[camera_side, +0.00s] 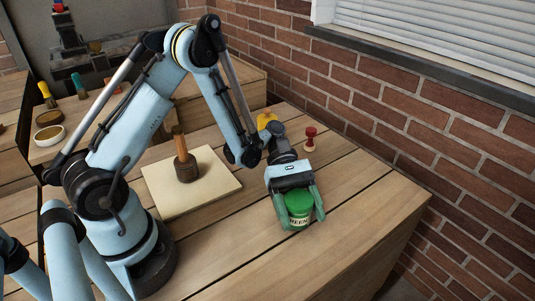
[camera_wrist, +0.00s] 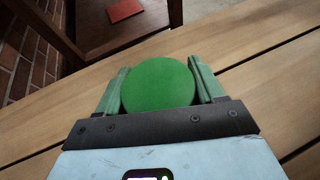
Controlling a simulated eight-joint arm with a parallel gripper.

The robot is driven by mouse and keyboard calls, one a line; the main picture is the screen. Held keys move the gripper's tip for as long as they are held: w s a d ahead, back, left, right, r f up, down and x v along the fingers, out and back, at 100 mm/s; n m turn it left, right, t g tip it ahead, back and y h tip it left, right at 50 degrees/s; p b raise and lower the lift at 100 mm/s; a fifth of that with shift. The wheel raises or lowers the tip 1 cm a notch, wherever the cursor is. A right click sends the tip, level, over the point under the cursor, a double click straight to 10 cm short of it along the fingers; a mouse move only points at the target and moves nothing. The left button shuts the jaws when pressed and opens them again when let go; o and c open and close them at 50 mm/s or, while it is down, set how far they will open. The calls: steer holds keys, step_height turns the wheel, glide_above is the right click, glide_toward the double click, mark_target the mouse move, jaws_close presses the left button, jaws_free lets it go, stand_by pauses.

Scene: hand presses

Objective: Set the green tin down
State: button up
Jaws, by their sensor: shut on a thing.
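The green tin (camera_side: 299,207) is between the green fingers of my gripper (camera_side: 300,212) at the right part of the wooden table. The tin carries a pale label with dark letters, partly hidden by a finger. In the wrist view the tin (camera_wrist: 160,84) shows its round green top, with a finger of my gripper (camera_wrist: 160,88) against each side. My gripper is shut on it. The tin's base is at or close to the tabletop; I cannot tell whether it touches.
A cream board (camera_side: 213,190) with a brown wooden-handled press (camera_side: 186,168) stands left of my gripper. A small red press (camera_side: 310,139) and a yellow object (camera_side: 267,120) are behind it. The table (camera_side: 362,198) is clear to the right, up to its edge. A brick wall (camera_side: 400,115) stands behind.

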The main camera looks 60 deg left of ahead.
steer(key=shift+f, duration=0.25)
steer(key=o, duration=1.3)
